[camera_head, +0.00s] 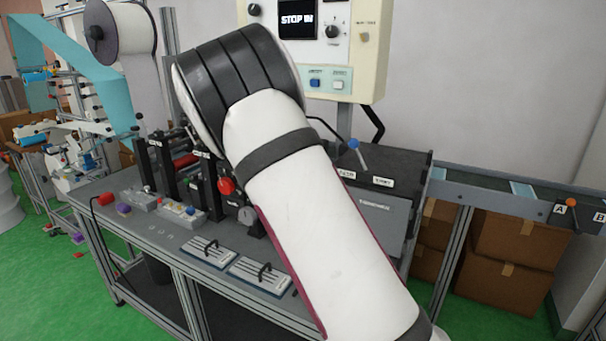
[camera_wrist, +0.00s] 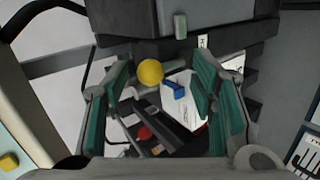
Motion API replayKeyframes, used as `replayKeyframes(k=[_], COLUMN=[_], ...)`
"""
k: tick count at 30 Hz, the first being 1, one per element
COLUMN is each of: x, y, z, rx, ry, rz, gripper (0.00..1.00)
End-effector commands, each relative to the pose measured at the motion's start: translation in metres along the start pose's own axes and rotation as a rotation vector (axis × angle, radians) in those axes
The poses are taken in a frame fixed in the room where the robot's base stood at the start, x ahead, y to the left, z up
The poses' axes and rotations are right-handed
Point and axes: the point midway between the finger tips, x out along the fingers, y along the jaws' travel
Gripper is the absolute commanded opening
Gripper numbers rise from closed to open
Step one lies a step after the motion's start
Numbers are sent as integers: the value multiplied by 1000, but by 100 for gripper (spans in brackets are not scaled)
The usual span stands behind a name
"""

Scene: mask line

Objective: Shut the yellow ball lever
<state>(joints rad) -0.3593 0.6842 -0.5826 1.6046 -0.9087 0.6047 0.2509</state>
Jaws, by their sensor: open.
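The yellow ball (camera_wrist: 150,72) of the lever shows in the wrist view, ahead of my gripper and between its two fingers in the picture, closer to the left one. My gripper (camera_wrist: 162,65) is open, with teal pads facing each other and nothing held. I cannot tell how far the ball is from the fingertips. The lever's stem is not clearly visible. In the head view, my white arm covers the middle of the machine, and neither the yellow ball nor my gripper shows.
A blue handle (camera_wrist: 174,90) is close beside the yellow ball. In the head view, a red knob (camera_head: 226,186) and a blue-ended lever (camera_head: 354,144) flank my arm. A control panel (camera_head: 366,60) hangs above. Two black-handled plates (camera_head: 258,275) lie on the bench's front.

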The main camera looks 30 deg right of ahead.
Motion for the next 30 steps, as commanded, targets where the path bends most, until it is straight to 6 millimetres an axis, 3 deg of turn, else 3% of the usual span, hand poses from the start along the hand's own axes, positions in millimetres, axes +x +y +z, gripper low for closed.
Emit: replayKeyframes(k=[16, 21, 30], x=[-98, -112, -116], y=[-2, -2, -2], z=[0, 0, 0], rx=[-1, -1, -1], ry=[3, 1, 0], rz=[-3, -3, -3], gripper=[52, 52, 52])
